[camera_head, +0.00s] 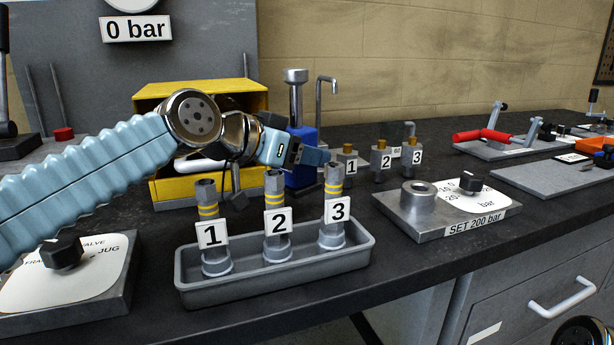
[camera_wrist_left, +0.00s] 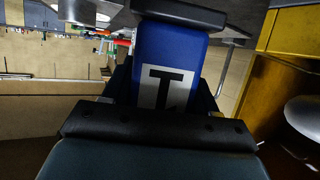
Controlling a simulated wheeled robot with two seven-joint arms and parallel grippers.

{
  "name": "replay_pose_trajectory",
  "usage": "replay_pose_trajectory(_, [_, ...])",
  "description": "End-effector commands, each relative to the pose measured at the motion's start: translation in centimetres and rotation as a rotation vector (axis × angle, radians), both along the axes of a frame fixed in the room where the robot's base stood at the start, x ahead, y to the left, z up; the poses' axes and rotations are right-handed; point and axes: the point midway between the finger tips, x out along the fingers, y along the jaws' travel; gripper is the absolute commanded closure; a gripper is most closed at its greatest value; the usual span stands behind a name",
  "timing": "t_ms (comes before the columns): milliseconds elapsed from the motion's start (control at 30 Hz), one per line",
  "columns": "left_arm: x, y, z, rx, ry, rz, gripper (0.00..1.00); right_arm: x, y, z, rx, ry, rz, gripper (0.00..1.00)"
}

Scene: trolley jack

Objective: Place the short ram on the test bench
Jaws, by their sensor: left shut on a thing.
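A blue ram-like body (camera_head: 302,176) with a silver rod and round cap on top stands upright behind the grey tray. My left gripper (camera_head: 297,153) reaches in from the left and is shut on this blue body. The left wrist view shows the blue body (camera_wrist_left: 168,45) between two black finger pads, with a white label bearing a dark T-shaped mark. Its lower end is partly hidden, and I cannot tell whether it touches the dark worktop (camera_head: 400,255). My right gripper is not in view.
A grey tray (camera_head: 280,286) holds banded cylinders labelled 1, 2 and 3 in front. A yellow open box (camera_head: 163,190) stands behind my arm. Small numbered fittings (camera_head: 381,162) and a "SET 200 bar" block (camera_head: 440,232) lie right. A grey panel (camera_head: 200,45) with a "0 bar" gauge stands at back left.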

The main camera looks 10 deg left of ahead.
Motion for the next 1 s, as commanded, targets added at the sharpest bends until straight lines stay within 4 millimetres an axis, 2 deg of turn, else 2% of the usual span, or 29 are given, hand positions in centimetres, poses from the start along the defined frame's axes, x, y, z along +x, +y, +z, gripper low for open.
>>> replay_pose_trajectory(100, [1.2,-0.5,-1.6,0.0,0.002,0.0,1.0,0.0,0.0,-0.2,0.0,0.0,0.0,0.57])
replay_pose_trajectory(300, [1.1,-0.5,-4.2,-0.001,-0.002,0.0,1.0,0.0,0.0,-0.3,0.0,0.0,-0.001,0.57])
replay_pose_trajectory(700, [1.2,-0.4,-4.7,-0.001,-0.003,0.001,1.0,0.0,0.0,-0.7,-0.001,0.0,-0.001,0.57])
replay_pose_trajectory(733, [1.2,-0.4,-4.9,0.001,0.002,0.0,0.41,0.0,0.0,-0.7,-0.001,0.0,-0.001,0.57])
replay_pose_trajectory(900, [1.2,-0.4,-4.8,0.002,0.003,0.0,0.17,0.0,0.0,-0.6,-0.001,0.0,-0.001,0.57])
replay_pose_trajectory(1000, [1.2,-0.4,-4.8,0.002,0.003,0.0,0.17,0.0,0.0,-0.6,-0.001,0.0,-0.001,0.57])
